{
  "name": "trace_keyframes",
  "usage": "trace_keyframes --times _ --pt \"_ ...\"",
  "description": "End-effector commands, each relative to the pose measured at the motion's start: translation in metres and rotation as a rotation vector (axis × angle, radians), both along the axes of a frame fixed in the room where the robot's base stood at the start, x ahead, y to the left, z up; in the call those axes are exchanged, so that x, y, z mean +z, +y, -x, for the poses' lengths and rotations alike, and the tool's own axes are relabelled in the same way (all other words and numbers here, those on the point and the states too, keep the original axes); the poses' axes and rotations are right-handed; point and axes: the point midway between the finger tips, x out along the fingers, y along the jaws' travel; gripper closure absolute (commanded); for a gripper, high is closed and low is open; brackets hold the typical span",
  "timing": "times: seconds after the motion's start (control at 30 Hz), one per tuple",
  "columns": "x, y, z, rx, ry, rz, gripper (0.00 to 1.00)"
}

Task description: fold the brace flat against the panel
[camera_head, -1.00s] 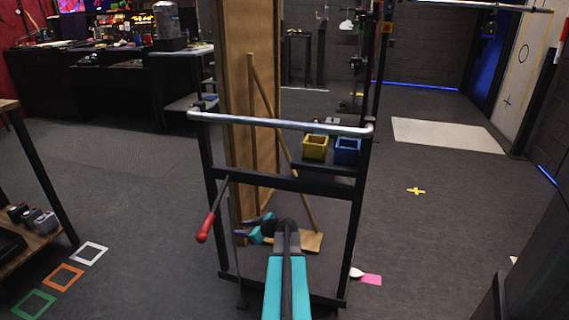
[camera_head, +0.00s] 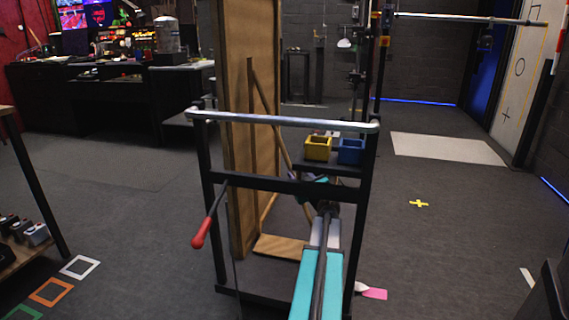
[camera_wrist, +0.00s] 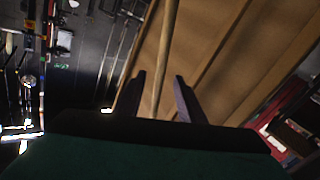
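The panel (camera_head: 237,120) is a tall, tan wooden board standing upright behind a black frame. The brace (camera_head: 270,114) is a thin wooden pole slanting from high on the panel down to the right, standing away from it. My gripper (camera_head: 308,179) is close to the brace's lower part, right of the panel. In the wrist view the gripper (camera_wrist: 160,84) is open, with two dark fingers apart. The brace (camera_wrist: 168,45) runs between them in the picture, with the wooden panel (camera_wrist: 215,55) behind. I cannot tell whether the brace is within the fingers' reach.
A silver rail (camera_head: 285,119) crosses the black frame in front of the panel. A red-handled lever (camera_head: 199,240) sticks out at left. A yellow bin (camera_head: 318,148) and a blue bin (camera_head: 350,151) sit on a shelf at right.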

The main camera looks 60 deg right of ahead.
Motion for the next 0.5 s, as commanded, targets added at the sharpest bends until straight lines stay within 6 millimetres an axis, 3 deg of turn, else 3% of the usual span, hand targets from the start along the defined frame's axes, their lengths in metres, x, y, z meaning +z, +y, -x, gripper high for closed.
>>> trace_keyframes --times 0.5 --pt "-0.001 -0.011 -0.018 0.006 0.001 0.000 0.64"
